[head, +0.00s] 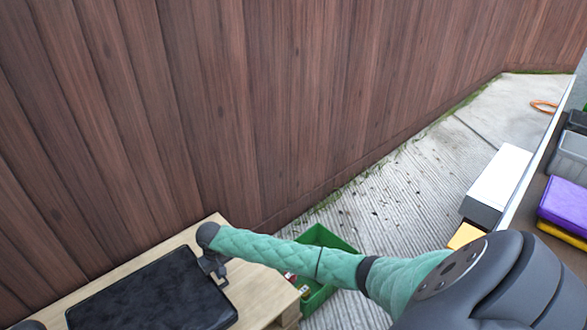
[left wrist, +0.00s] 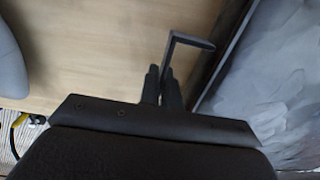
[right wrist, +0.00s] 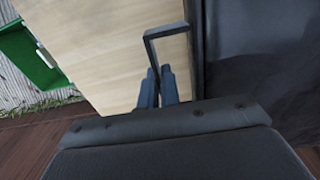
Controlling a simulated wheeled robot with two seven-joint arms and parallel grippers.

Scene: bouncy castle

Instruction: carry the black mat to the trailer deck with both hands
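The black mat (head: 150,298) lies flat over a pale wooden table or pallet (head: 255,292) at the lower left of the head view. I cannot tell if it rests on it. My right gripper (head: 214,268) is at the mat's right end. In the right wrist view its fingers (right wrist: 158,88) are closed around a thin dark handle, with the mat (right wrist: 255,50) beside it. In the left wrist view my left gripper (left wrist: 163,87) is closed around a similar handle, with the mat (left wrist: 265,95) to the right. The left arm barely shows in the head view.
A green crate (head: 325,238) with small items stands right of the table. A brown wooden fence (head: 270,100) runs close behind. At the right are a white box (head: 498,185) and a deck edge (head: 530,180) bearing a purple item (head: 564,203). Paving between is mostly clear.

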